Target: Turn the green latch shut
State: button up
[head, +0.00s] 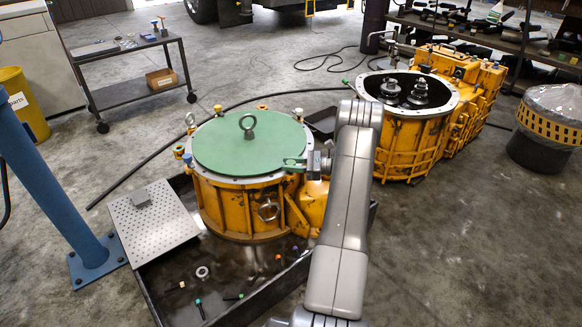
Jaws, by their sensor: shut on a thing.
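The green latch (293,164) sits at the right rim of the round green cover (228,147), which lies on top of the yellow housing (232,206). My arm reaches in from the bottom of the head view. My gripper (309,164) is at the right end of the latch and shut on it. The fingertips are small here and partly hidden by my arm. I cannot tell the latch's exact angle.
The housing stands in a dark tray (222,317) with loose bolts and a ring. A perforated plate (155,222) lies at the left.

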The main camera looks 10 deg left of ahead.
jog(key=shift+n+g+h+b, duration=0.4)
jog(key=shift+n+g+h, duration=0.3)
jog(key=shift+n+g, duration=1.3)
jog(key=shift+g, duration=0.6)
jog(key=o, duration=0.9)
jog(key=shift+o, duration=0.2)
jog(key=shift+d+r, duration=0.1)
